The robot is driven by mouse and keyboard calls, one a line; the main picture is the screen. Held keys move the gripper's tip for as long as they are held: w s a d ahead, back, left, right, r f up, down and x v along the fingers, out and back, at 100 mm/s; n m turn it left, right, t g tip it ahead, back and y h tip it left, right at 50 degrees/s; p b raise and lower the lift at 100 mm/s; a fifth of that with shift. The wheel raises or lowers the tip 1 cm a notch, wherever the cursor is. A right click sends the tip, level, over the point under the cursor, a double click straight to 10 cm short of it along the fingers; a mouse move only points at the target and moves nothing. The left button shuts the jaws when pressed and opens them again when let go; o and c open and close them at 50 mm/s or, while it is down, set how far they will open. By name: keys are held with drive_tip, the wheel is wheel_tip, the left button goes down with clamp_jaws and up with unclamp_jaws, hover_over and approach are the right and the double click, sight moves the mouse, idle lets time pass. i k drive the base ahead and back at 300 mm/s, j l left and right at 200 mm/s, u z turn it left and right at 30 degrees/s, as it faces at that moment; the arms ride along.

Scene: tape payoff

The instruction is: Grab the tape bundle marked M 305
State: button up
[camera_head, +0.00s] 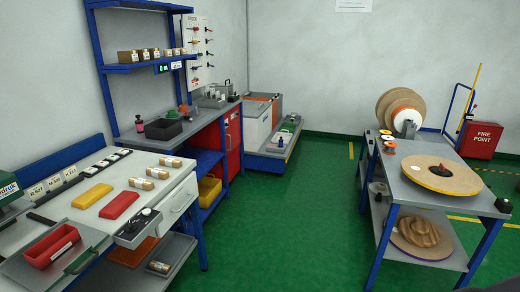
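Several tan bundles with pale bands lie in view, and their markings are too small to read, so I cannot tell which is M 305. Three lie in a slanting row on the light bench top: a near bundle (141,184), a middle bundle (157,173) and a far bundle (170,162). Another similar bundle (158,267) lies on the lower shelf under the bench. Small tan items with pale labels (126,56) stand on the blue upper shelf; I cannot tell whether they are tape bundles. My gripper is not in view.
A table (425,190) with large tan discs stands right. Green floor (285,220) between them is clear.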

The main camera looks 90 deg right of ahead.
sight(173, 164)
drive_tip(key=i+l+z, duration=0.1)
drive_tip(key=l+z, duration=0.15)
drive_tip(key=z, duration=0.25)
drive_tip(key=i+l+z, duration=0.15)
drive_tip(key=z, duration=0.3)
drive_tip(key=i+l+z, duration=0.2)
drive_tip(key=z, duration=0.3)
drive_tip(key=i+l+z, duration=0.15)
drive_tip(key=z, duration=0.35)
drive_tip(key=i+j, duration=0.05)
